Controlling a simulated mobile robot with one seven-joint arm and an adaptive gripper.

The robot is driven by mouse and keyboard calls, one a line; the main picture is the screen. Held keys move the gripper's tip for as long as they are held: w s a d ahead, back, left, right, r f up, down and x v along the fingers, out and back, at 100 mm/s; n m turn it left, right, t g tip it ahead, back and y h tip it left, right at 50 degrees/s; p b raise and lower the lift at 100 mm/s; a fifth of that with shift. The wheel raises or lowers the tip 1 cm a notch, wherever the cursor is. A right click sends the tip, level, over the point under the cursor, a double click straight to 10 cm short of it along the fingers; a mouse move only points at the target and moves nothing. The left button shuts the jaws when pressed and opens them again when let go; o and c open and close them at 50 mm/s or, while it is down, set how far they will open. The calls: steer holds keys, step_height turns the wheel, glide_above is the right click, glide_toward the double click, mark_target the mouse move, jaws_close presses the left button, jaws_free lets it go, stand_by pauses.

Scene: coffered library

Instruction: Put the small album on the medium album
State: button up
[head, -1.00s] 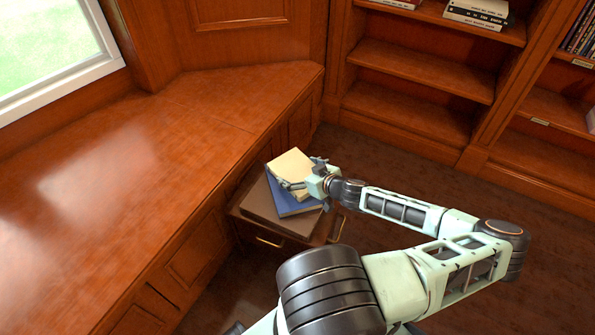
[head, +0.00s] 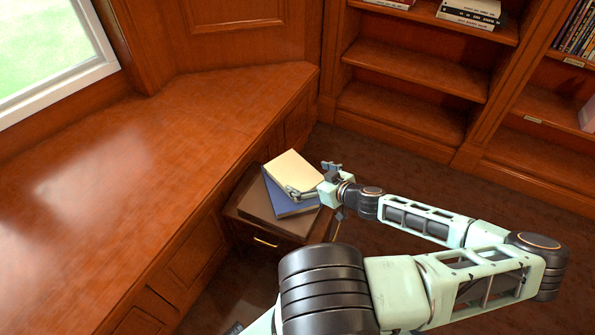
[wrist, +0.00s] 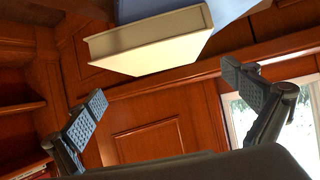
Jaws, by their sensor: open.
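The small album is cream (head: 291,167) and lies flat on top of the blue medium album (head: 284,202), turned slightly against it. The blue album lies on a brown surface (head: 250,206), which may be a larger album or the cabinet top. My gripper (head: 314,180) is open and empty, just right of the cream album. In the wrist view, the cream album (wrist: 150,42) shows its page edge above and beyond the spread fingers (wrist: 170,105), with space between. Part of the blue album (wrist: 145,8) shows behind it. The near finger overlaps the stack's right side in the head view.
A small wooden cabinet (head: 262,242) with a brass handle bears the stack. A long wooden window bench (head: 130,190) stands close at its left. Bookshelves (head: 415,85) stand at the back. Open floor (head: 400,165) lies to the right.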

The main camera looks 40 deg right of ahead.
steer(key=shift+v, duration=2.3)
steer(key=shift+w, duration=0.1)
